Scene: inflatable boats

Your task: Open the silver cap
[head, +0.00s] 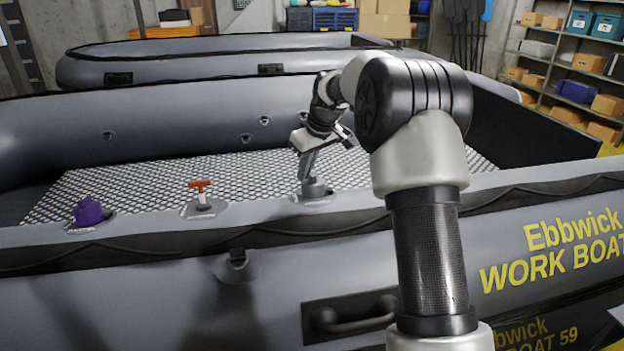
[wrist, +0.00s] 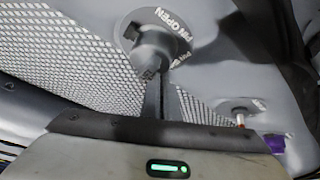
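The silver cap is a plain grey cap on a round grey base. In the head view the cap (head: 315,187) sits on the near boat tube, right of an orange-red T-handle. In the wrist view the cap (wrist: 153,46) is at top centre, with "PIN OPEN" lettering on its base. My gripper (head: 307,178) reaches down to the cap from above. In the wrist view the fingertips of my gripper (wrist: 159,77) lie close together at the cap's near edge and overlap it. Whether they grip part of the cap is hidden.
The orange-red T-handle (head: 201,194) and a purple cap (head: 89,211) stand left along the same tube. A black grab handle (head: 350,318) is on the tube's outer side. The mesh floor (head: 150,180) inside is clear. Another grey boat (head: 210,62) lies behind.

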